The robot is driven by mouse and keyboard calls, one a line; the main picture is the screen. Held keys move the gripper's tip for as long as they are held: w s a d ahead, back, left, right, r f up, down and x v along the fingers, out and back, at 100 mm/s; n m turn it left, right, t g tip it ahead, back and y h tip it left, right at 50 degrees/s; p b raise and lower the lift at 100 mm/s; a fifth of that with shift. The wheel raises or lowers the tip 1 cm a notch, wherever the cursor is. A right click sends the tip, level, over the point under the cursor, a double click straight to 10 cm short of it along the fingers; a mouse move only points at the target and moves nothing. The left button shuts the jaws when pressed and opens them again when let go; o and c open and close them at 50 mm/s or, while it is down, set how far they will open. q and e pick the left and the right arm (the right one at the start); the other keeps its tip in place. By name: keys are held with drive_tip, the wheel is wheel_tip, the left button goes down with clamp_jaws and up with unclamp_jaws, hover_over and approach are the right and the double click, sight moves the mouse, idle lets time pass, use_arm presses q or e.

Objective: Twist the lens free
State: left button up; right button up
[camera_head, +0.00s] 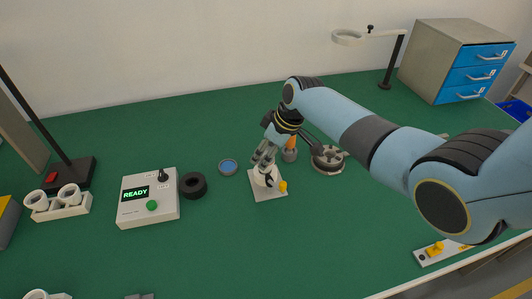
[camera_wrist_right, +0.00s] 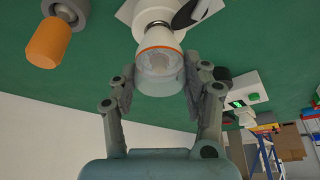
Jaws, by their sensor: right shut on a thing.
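The lens (camera_wrist_right: 160,80) is a translucent grey cap on a white bulb-shaped body (camera_wrist_right: 153,15), with an orange ring (camera_wrist_right: 160,49) between them. My right gripper (camera_wrist_right: 161,82) is shut on the lens, one finger on each side of it. The fingers mostly hide the lens there. My left gripper is not in view.
A control box (camera_head: 149,211) reads READY. The front middle of the green table is clear.

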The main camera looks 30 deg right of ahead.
drive_tip(key=shift+f, duration=0.1)
drive_tip(key=o, duration=1.2)
drive_tip(key=v, duration=1.2)
